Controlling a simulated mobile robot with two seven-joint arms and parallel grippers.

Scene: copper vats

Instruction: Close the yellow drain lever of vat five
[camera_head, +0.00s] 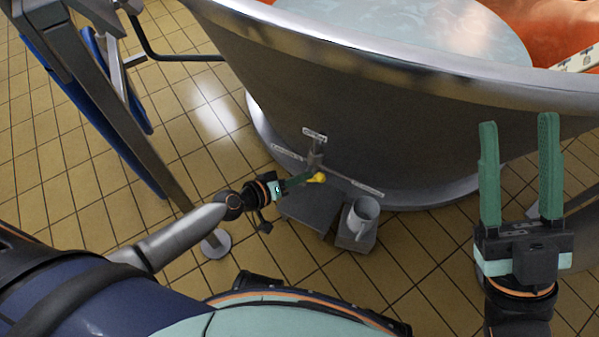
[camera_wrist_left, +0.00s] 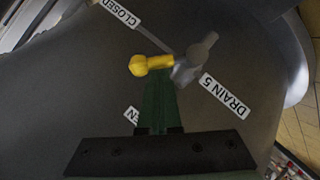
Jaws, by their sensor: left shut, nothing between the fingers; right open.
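The yellow drain lever (camera_head: 317,178) sticks out from the grey valve (camera_head: 315,155) low on the vat wall (camera_head: 300,90). In the left wrist view the yellow lever (camera_wrist_left: 150,65) points left from the valve, between a CLOSED label (camera_wrist_left: 120,12) and a label ending in "EN" (camera_wrist_left: 131,116). A DRAIN 5 label (camera_wrist_left: 225,95) is beside the valve. My left gripper (camera_head: 305,179) is shut and empty, its fingertips (camera_wrist_left: 157,80) right by the lever's knob; I cannot tell whether they touch. My right gripper (camera_head: 518,125) is open and empty, at the right.
A grey jug (camera_head: 362,214) stands on a block below the valve, close to my left gripper. Tiled floor (camera_head: 420,260) is clear in front.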

